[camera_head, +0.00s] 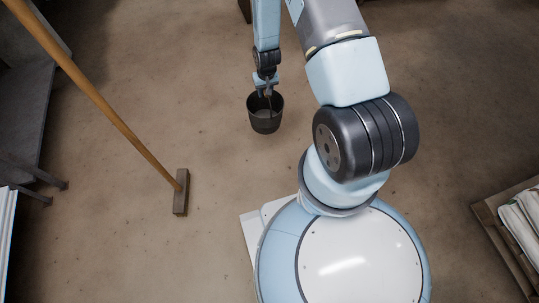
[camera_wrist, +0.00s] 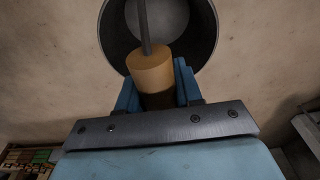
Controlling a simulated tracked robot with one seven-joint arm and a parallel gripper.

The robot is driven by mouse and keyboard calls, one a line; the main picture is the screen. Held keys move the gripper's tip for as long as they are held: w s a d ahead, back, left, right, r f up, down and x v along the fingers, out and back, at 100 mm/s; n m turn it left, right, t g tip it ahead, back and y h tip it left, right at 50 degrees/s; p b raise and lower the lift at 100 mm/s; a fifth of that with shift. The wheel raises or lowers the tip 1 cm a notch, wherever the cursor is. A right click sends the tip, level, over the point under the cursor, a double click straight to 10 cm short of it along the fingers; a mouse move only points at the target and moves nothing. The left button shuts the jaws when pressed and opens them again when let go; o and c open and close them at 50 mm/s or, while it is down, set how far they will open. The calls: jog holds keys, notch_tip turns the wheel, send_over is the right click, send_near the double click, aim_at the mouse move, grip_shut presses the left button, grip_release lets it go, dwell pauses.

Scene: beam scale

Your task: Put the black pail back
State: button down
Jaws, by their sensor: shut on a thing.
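The black pail (camera_head: 265,117) hangs below my gripper (camera_head: 266,88) in the head view, left of my arm's base, with the floor around it. In the wrist view the pail (camera_wrist: 205,50) shows its round open mouth and looks empty. My gripper (camera_wrist: 158,95) is shut on the pail's handle, a tan cylindrical grip (camera_wrist: 152,72) with a dark rod running from it across the mouth. How far the pail's bottom is above the floor I cannot tell.
A broom or mallet with a long wooden handle (camera_head: 110,115) and a block head (camera_head: 181,192) slants at left. A dark bench (camera_head: 28,110) stands far left. A wooden crate (camera_head: 492,225) with light sacks (camera_head: 522,215) is at right. The floor between is clear.

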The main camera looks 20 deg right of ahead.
aim_at(265, 113)
jog(key=s+f, duration=0.7)
jog(key=f, duration=0.3)
jog(key=s+f, duration=0.8)
jog(key=f, duration=0.3)
jog(key=w+f, duration=1.2)
jog(key=w, duration=0.2)
jog(key=shift+d+f, duration=0.25)
jog(key=shift+f, duration=0.1)
jog(key=c, duration=0.8)
grip_release()
jog(key=shift+w, duration=0.1)
jog(key=shift+o, duration=0.2)
jog(key=r, duration=0.4)
jog(key=s+r, duration=0.1)
jog(key=r, duration=0.7)
jog(key=shift+s, duration=0.25)
